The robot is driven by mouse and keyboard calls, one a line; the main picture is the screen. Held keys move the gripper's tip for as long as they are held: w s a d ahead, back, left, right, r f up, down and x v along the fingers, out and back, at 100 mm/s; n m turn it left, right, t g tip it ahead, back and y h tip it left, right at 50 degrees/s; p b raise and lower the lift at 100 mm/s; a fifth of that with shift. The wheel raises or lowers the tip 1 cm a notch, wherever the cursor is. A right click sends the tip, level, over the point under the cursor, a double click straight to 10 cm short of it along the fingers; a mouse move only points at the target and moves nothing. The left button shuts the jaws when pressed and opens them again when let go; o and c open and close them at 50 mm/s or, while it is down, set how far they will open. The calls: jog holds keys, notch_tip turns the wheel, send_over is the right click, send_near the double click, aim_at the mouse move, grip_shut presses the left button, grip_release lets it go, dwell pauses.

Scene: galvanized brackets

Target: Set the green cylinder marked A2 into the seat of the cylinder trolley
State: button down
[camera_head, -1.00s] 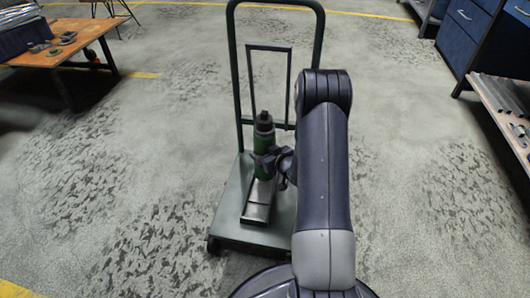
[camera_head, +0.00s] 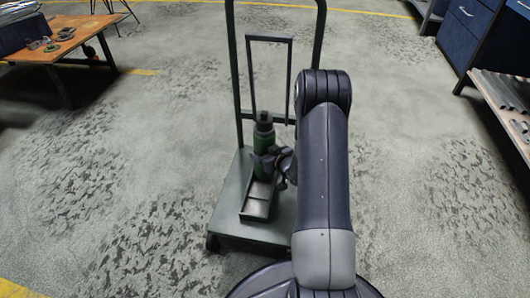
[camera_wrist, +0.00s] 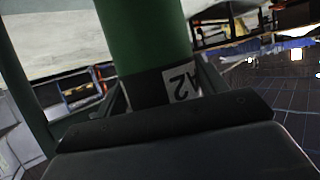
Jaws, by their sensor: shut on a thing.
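The green cylinder (camera_head: 264,141) has a dark cap and stands upright over the trolley deck in the head view. My gripper (camera_head: 268,160) is shut around it from the right. In the wrist view the green cylinder (camera_wrist: 148,40) fills the middle, with a dark band and a white label marked A2, held at the gripper (camera_wrist: 150,105). The cylinder trolley (camera_head: 230,205) has a green deck and an upright tube handle. Its tray-like seat (camera_head: 257,204) lies on the deck under the cylinder. Whether the cylinder's foot touches the seat is hard to tell.
A wooden table (camera_head: 75,42) with small metal parts is at the upper left. Blue drawer cabinets (camera_head: 466,28) and a shelf of metal pieces (camera_head: 500,92) stand at the right. The trolley handle rises close behind the cylinder. The floor left of the trolley is clear.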

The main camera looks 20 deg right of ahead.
jog(key=shift+w+f+b, duration=0.1)
jog(key=shift+f+b, duration=0.6)
jog(key=shift+b, duration=0.05)
jog(key=c, duration=0.6)
grip_release()
jog(key=o, duration=0.4)
jog(key=shift+o, duration=0.2)
jog(key=shift+s+f, duration=0.2)
jog(key=p+v, duration=0.3)
jog(key=v, duration=0.7)
jog(key=shift+s+r, duration=0.25)
jog(key=shift+r, duration=0.1)
jog(key=shift+d, duration=0.1)
